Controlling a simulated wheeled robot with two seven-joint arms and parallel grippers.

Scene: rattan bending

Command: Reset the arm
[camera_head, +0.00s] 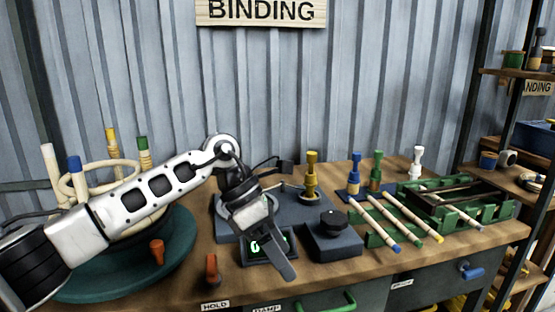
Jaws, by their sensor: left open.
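My left arm (150,197) comes in from the left and reaches over the bench. Its gripper (283,262) points down and toward the front, over a small device with a green lit display (262,246). The gripper is open, and I see nothing held in it. It covers part of the display and of the grey block behind. My right arm and gripper are not in view.
A round teal base (178,262) with coloured-tip posts and a bent rattan loop (84,169) stands at left.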

